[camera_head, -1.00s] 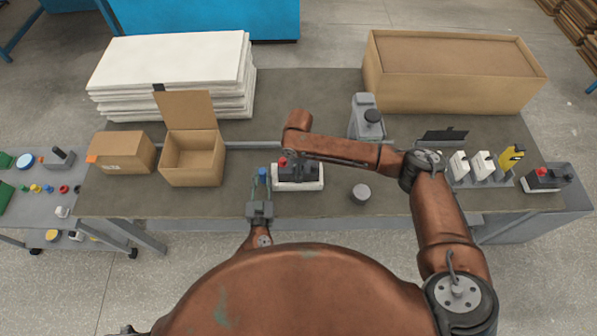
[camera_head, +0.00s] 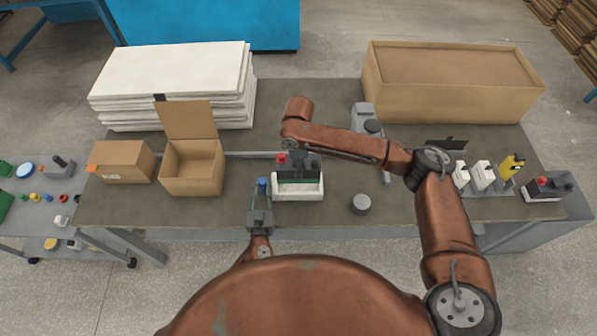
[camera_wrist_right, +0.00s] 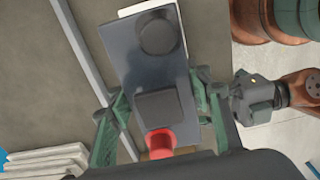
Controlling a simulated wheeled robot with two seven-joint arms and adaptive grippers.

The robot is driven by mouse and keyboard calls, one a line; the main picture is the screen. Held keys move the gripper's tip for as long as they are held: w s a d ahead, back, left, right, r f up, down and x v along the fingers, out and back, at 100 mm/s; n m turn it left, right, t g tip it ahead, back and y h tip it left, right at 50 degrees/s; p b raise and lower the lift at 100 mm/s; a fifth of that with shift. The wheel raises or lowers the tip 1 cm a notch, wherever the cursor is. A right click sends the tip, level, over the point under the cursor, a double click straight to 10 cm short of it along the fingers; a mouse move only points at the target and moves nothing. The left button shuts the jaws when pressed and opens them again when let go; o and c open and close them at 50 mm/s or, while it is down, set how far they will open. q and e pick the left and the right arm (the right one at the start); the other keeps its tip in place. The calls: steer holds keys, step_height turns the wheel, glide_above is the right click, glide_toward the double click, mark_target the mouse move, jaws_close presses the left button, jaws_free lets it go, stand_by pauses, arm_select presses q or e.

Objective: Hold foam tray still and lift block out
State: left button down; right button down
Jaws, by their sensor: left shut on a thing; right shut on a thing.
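The dark grey block (camera_head: 312,166), with a red cap and a black cap on top, is above the white foam tray (camera_head: 298,194), whose front part shows uncovered. In the right wrist view the block (camera_wrist_right: 140,60) fills the middle. My right gripper (camera_wrist_right: 160,95) is shut on it, with one green finger on each side. In the head view that gripper is mostly hidden by its own arm. My left gripper (camera_head: 262,190) is shut at the tray's left end; a blue piece shows at its fingertips. Its exact contact with the tray is hard to see.
A grey round puck (camera_head: 361,204) lies right of the tray. An open carton (camera_head: 192,180) stands to the left, with a stack of white sheets (camera_head: 170,85) behind.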

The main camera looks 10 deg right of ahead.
steer(key=shift+r, duration=0.75)
arm_select(q)
steer(key=c, duration=1.6)
jaws_free()
steer(key=shift+s, duration=0.1)
steer(key=s, duration=0.4)
steer(key=s+a, duration=0.1)
steer(key=s, duration=0.6)
steer(key=shift+s+a, duration=0.2)
steer(key=shift+s, duration=0.1)
